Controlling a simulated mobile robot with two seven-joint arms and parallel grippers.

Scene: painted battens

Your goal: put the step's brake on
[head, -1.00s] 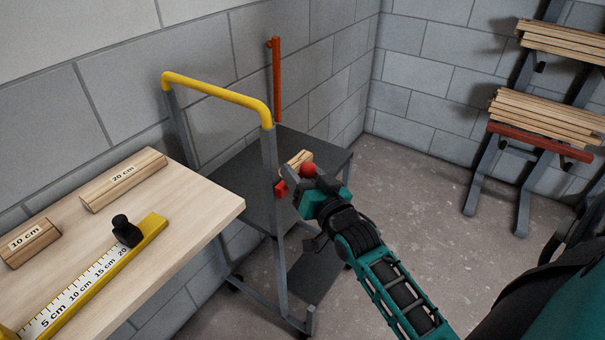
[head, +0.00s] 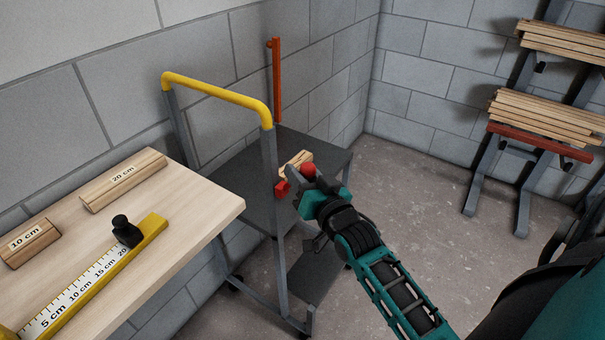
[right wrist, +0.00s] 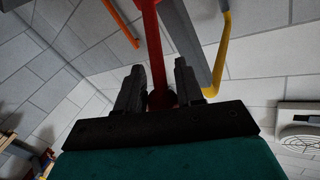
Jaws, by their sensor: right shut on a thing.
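The step (head: 240,178) is a grey wheeled frame with dark treads and a yellow handrail (head: 215,92). A red lever with a round red knob (head: 308,170) and a red block (head: 283,187) shows at its near right side. My right gripper (head: 300,192) is at this lever. In the right wrist view the red lever (right wrist: 155,50) runs between the two dark fingers (right wrist: 160,90), which are shut on it. The lever's lower end is hidden by the gripper. My left gripper is not in view.
A short batten (head: 297,160) lies on the step's upper tread. An orange-red upright bar (head: 277,80) stands behind. The wooden bench (head: 185,215) at left holds labelled battens and a yellow ruler. A rack of battens (head: 545,120) stands at right. The floor between is clear.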

